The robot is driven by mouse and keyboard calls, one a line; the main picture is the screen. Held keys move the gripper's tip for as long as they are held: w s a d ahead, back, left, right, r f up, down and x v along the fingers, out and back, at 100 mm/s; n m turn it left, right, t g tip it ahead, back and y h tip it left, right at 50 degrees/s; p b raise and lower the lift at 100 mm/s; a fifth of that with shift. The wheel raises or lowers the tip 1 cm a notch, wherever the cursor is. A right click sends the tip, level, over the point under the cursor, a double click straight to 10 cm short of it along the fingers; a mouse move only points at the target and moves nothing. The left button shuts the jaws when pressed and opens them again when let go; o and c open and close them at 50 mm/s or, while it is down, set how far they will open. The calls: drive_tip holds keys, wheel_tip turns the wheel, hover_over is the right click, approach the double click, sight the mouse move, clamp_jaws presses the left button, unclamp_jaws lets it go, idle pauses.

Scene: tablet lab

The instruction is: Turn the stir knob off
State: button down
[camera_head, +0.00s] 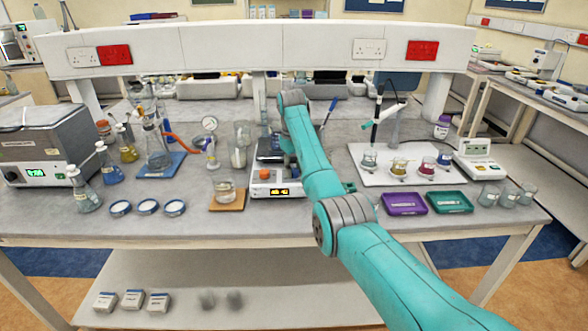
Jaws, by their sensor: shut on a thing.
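The stirrer (259,190) is a white unit near the front middle of the bench, with a lit amber display. An orange-red knob (265,173) shows on its left side. I cannot read any label that says whether this is the stir knob. My teal arm reaches in from the lower right and bends down just behind and to the right of the stirrer. The arm's links cover the stirrer's right side. My gripper is hidden behind them, so its fingers and anything between them do not show.
A beaker on a wooden board (228,205) stands close left of the stirrer. Purple (404,204) and green (449,202) trays lie to the right. Flasks and a grey bath (42,143) fill the left. A white shelf (255,50) spans the back.

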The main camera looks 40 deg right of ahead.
sight(293, 171)
drive_tip(key=c, duration=0.8)
unclamp_jaws()
wheel_tip(293, 171, up, 8)
drive_tip(key=shift+a+f, duration=0.15)
drive_tip(key=shift+f, duration=0.1)
